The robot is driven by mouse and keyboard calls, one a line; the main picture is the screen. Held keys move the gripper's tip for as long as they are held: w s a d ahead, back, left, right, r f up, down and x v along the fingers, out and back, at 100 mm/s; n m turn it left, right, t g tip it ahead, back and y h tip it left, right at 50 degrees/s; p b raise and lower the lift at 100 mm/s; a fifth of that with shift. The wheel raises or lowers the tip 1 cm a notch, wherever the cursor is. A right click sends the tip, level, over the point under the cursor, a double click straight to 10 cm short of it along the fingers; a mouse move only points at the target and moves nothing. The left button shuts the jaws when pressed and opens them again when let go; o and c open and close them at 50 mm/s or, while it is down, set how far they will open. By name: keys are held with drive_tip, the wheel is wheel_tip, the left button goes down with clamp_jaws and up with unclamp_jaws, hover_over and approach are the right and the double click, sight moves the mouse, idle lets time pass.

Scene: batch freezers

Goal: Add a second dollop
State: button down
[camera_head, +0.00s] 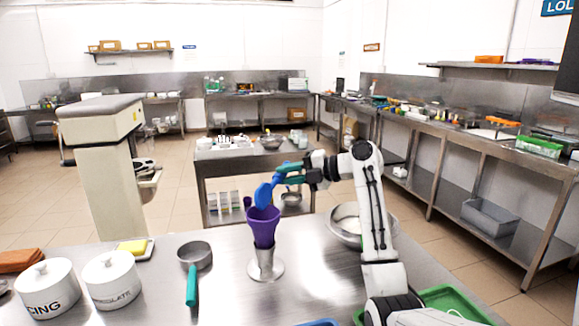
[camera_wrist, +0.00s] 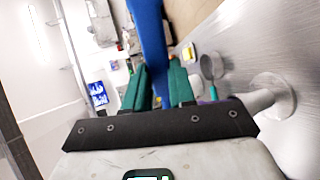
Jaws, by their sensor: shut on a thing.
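My gripper (camera_head: 284,178), with teal fingers, is shut on a blue spatula (camera_head: 265,193). The spatula's broad end points down and sits just above the rim of a purple cup (camera_head: 263,224). In the wrist view, the spatula (camera_wrist: 149,35) runs up between the teal fingers (camera_wrist: 160,90). The cup stands upright in a metal holder (camera_head: 267,267) on the steel table. Inside the cup is hidden from this angle, and I cannot tell whether anything clings to the spatula. A metal bowl (camera_head: 338,232) stands right of the cup, partly behind my arm.
A metal scoop with a teal handle (camera_head: 191,284) lies left of the holder, also in the wrist view (camera_wrist: 212,66). Two white lidded jars (camera_head: 112,279) stand at the left, near a yellow block (camera_head: 132,247). A green tray (camera_head: 447,298) lies at the right front.

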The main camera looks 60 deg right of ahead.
drive_tip(key=r+g+p, duration=0.1)
drive_tip(key=g+p, duration=0.1)
drive_tip(key=p, duration=0.3)
drive_tip(key=w+r+g+h+p, duration=0.1)
drive_tip(key=g+p, duration=0.2)
drive_tip(key=p, duration=0.1)
drive_tip(key=r+g+h+p, duration=0.1)
drive_tip(key=g+p, duration=0.2)
drive_tip(key=p, duration=0.2)
drive_tip(key=shift+w+a+r+n+p, duration=0.2)
drive_tip(key=shift+w+r+n+p, duration=0.1)
drive_tip(key=shift+r, duration=0.05)
drive_tip(key=g+p, duration=0.1)
drive_tip(key=w+g, duration=0.1)
drive_tip(key=shift+a+r+g+p, duration=0.15)
drive_tip(key=shift+r+g+p, duration=0.15)
drive_tip(key=shift+p, duration=0.1)
drive_tip(key=shift+w+a+g+h+p, duration=0.1)
drive_tip(key=shift+w+g+h+p, duration=0.2)
drive_tip(key=shift+g+h+p, duration=0.6)
drive_tip(key=shift+w+r+g+b, duration=0.25)
drive_tip(key=shift+r+g+b, duration=0.15)
drive_tip(key=shift+r+g, duration=0.7)
drive_tip(key=shift+f, duration=0.1)
drive_tip(key=shift+a+f+b, duration=0.1)
drive_tip(key=shift+a+b, duration=0.05)
drive_tip(key=shift+b, duration=0.15)
